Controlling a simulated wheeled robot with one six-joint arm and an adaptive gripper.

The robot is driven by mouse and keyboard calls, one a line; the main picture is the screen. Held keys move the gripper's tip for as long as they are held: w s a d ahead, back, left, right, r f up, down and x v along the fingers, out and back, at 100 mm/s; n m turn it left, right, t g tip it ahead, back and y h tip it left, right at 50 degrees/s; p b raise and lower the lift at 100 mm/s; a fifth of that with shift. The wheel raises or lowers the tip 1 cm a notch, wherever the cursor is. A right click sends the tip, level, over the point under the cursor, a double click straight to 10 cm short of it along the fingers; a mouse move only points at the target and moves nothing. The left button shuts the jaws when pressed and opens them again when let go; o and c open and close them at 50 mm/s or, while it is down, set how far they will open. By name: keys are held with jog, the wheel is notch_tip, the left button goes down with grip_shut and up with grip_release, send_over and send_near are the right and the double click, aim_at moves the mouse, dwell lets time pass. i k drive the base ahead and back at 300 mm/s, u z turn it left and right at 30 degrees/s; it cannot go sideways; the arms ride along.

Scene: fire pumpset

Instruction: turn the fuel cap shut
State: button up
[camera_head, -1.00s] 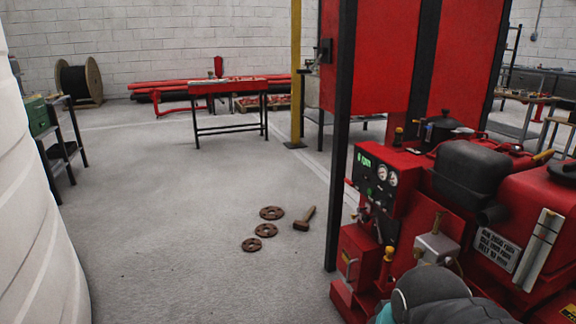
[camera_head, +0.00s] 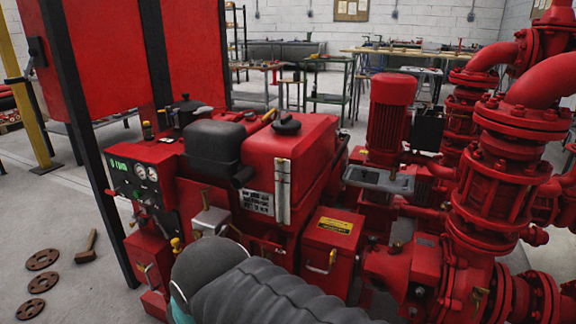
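A round black cap (camera_head: 287,123), which looks like the fuel cap, sits on top of the red tank (camera_head: 310,140) of the pump engine. It appears seated on the tank top; I cannot tell from here whether it is tight. My grey ribbed arm reaches in from the bottom middle, in front of the engine's lower part. My gripper is not in view.
A second black lid (camera_head: 186,102) stands further left, beyond the control panel (camera_head: 145,190). A black box-shaped housing (camera_head: 214,142) adjoins the tank. Large red pump pipes (camera_head: 497,185) fill the right side. Several rusty discs and a hammer (camera_head: 87,247) lie on the floor at left.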

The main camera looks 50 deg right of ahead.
aim_at(286, 124)
jog(key=z, duration=1.35)
jog(key=k, duration=0.5)
jog(key=u, duration=1.75)
jog(key=i, duration=1.3)
jog(key=z, duration=2.35)
